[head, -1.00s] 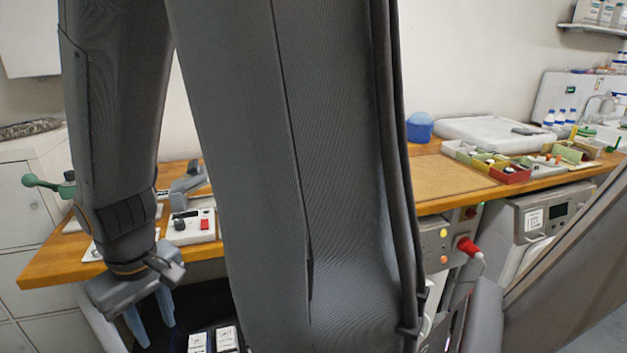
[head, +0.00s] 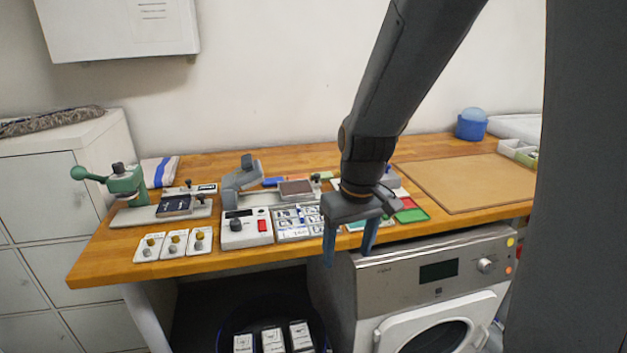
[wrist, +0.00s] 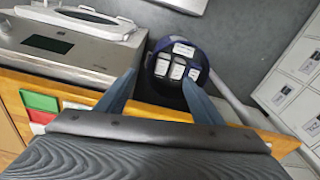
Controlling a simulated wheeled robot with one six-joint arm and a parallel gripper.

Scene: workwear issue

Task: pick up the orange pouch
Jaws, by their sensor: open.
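I cannot make out an orange pouch in either view. My gripper (head: 349,254) hangs in front of the workbench's front edge, above and beside the washing machine, with its blue fingers pointing down. In the wrist view, the fingers of my gripper (wrist: 159,79) are spread apart with nothing between them. Beyond them, on the floor side, is a dark round bin (wrist: 152,47) holding white-labelled packs. My arm hides part of the bench behind it.
The wooden workbench (head: 95,262) carries a green-handled press (head: 125,183), a grey sealer (head: 240,180), a control box (head: 245,230) and red and green pads (head: 410,212). A washing machine (head: 400,275) stands below. A tan board (head: 470,180) lies bare at right.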

